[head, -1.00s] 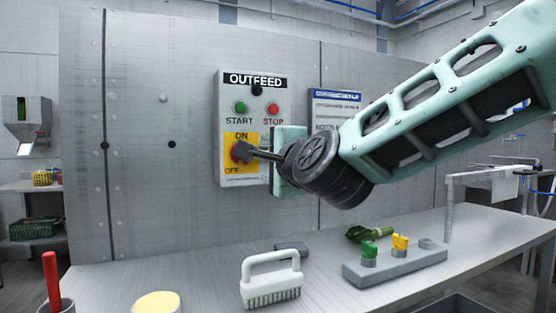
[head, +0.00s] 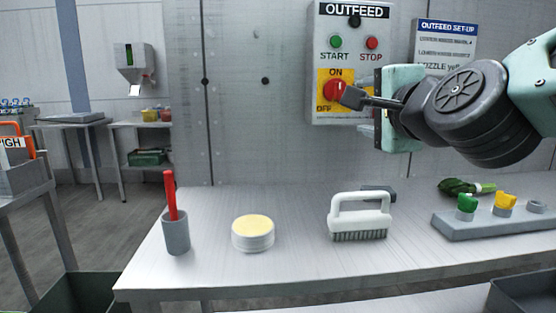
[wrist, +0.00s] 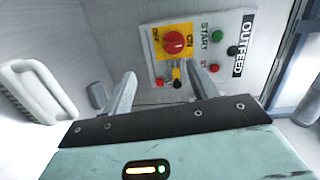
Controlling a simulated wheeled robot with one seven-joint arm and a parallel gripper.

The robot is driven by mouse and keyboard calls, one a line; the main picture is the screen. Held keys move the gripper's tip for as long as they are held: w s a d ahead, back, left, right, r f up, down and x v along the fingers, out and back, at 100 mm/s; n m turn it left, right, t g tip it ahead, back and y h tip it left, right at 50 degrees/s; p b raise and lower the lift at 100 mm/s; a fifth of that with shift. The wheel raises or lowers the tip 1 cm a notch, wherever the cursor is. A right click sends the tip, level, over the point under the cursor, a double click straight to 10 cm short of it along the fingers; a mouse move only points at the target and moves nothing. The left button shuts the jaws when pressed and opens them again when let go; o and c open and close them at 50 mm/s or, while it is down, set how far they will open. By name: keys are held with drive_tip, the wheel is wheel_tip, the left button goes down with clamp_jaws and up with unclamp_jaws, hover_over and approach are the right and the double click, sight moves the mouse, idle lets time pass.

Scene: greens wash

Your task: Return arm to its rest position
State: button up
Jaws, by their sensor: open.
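My gripper (head: 350,98) is in front of the lower part of the grey OUTFEED control box (head: 318,55) on the wall. In the head view a dark finger overlaps the edge of the red rotary knob (head: 333,91) on its yellow ON/OFF plate. In the wrist view the two fingers of my gripper (wrist: 165,88) are spread apart with nothing between them. The red knob (wrist: 175,43) shows beyond the fingertips, apart from them. The green START button (head: 336,42) and red STOP button (head: 372,43) sit above the knob.
On the bench (head: 290,272) stand a grey cup (head: 176,236) with a red stick, a yellow-topped round tub (head: 253,236), a white-handled brush (head: 359,214), and a grey block (head: 480,227) with green and yellow pieces. Greens (head: 458,187) lie behind it. A sign (head: 445,45) hangs right.

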drive_tip(key=s+a+f+n+g+y, duration=0.2)
drive_tip(key=s+a+f+n+g, duration=0.3)
drive_tip(key=f+n, duration=0.3)
drive_tip(key=s+a+f+n+g+y, duration=0.2)
drive_tip(key=s+a+f+n+g, duration=0.25)
drive_tip(key=f, duration=0.55)
drive_tip(key=s+d+f+n+g+h, duration=0.2)
drive_tip(key=s+f+n+g, duration=0.2)
drive_tip(key=s+f+n, duration=0.3)
drive_tip(key=s+d+f+n+g+h, duration=0.25)
drive_tip(key=s+f+n+g, duration=0.2)
drive_tip(key=s, duration=0.35)
wheel_tip(320, 180, up, 20)
drive_tip(key=p, duration=1.9)
drive_tip(key=shift+t, duration=0.4)
drive_tip(key=shift+a+f, duration=0.1)
